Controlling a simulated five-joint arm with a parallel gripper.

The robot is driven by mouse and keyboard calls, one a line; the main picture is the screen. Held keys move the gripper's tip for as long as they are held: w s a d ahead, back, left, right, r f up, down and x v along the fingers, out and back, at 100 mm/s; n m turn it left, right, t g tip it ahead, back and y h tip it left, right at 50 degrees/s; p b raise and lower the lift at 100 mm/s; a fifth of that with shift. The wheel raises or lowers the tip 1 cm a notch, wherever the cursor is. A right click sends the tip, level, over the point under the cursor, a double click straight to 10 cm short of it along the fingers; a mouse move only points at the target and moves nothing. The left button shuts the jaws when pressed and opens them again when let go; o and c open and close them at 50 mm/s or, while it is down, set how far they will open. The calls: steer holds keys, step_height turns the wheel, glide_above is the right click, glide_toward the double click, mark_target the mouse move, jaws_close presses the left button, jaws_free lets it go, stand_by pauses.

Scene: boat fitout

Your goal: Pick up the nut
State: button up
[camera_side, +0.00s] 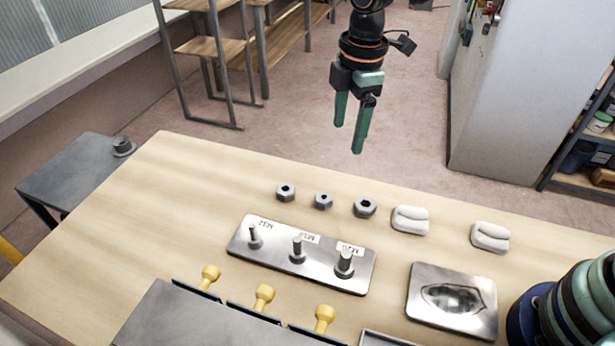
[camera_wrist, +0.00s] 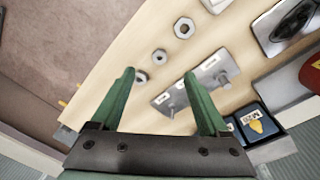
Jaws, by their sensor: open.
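Three grey hex nuts lie in a row on the wooden table: a left nut (camera_side: 285,191), a smaller middle nut (camera_side: 323,200) and a right nut (camera_side: 364,207). In the wrist view a large nut (camera_wrist: 184,28), a small nut (camera_wrist: 159,57) and another nut (camera_wrist: 140,76) show, the last beside the left finger in the picture. My gripper (camera_side: 348,138) is open and empty, fingers pointing down, well above the nuts. Its green fingers also show in the wrist view (camera_wrist: 160,75). The pictures do not show which nut is meant.
A metal plate (camera_side: 277,262) with three upright bolts and size labels stands in front of the nuts. Two white padded pieces (camera_side: 410,219) (camera_side: 490,236) lie to the right. A recessed metal plate (camera_side: 424,308) and several yellow-knobbed pieces (camera_side: 264,293) are nearer the camera.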

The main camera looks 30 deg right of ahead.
steer(key=a+f+n, duration=0.3)
steer(key=a+f, duration=0.1)
glide_above(322, 193)
steer(key=s, duration=0.2)
steer(key=shift+g, duration=0.4)
steer(key=f, duration=0.7)
steer(key=shift+w+a, duration=0.1)
steer(key=shift+a, duration=0.1)
steer(key=shift+w+a+f, duration=0.1)
steer(key=shift+w+f, duration=0.05)
steer(key=shift+f, duration=1.2)
steer(key=shift+w+a+f, duration=0.1)
steer(key=shift+f, duration=1.2)
jaws_close()
